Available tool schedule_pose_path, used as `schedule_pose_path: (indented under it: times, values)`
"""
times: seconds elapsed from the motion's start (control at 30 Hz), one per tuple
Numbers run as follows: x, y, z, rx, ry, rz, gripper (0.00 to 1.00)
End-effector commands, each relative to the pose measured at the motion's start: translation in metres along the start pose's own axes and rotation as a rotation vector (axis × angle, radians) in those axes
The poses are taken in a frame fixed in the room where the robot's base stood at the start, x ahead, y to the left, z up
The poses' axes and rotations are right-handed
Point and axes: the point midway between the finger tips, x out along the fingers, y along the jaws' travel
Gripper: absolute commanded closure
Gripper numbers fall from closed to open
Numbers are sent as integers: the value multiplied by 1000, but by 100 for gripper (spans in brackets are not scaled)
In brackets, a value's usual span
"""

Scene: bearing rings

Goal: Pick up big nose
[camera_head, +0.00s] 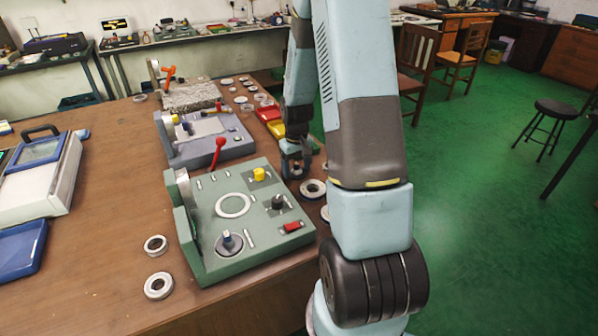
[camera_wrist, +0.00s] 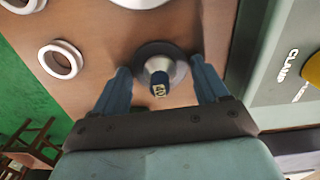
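A nose piece with a dark blue, metal-collared tip marked "40" (camera_wrist: 160,84) stands on a wide dark round base in the wrist view. I take it for the big nose. My gripper (camera_wrist: 162,80) is open, with one blue finger on each side of the piece, and I see gaps between fingers and piece. In the head view my gripper (camera_head: 293,168) is low over the table beside the green fixture (camera_head: 205,195); the piece beneath cannot be made out clearly there. Another nose-like piece with a blue tip (camera_head: 229,242) stands on the fixture.
Metal rings lie near my gripper (camera_head: 313,188) (camera_wrist: 60,60), and others lie left of the fixture (camera_head: 158,285). The fixture's edge (camera_wrist: 262,75) is close at the right in the wrist view.

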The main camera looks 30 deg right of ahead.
Motion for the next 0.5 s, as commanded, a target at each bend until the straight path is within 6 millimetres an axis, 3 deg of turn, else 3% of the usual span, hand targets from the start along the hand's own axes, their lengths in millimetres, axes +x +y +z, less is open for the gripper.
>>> schedule_pose_path:
  times: [0.07, 0.5]
  values:
    - [0, 0, 0, 0, 0, 0, 34]
    - [0, 0, 0, 1, 0, 0, 77]
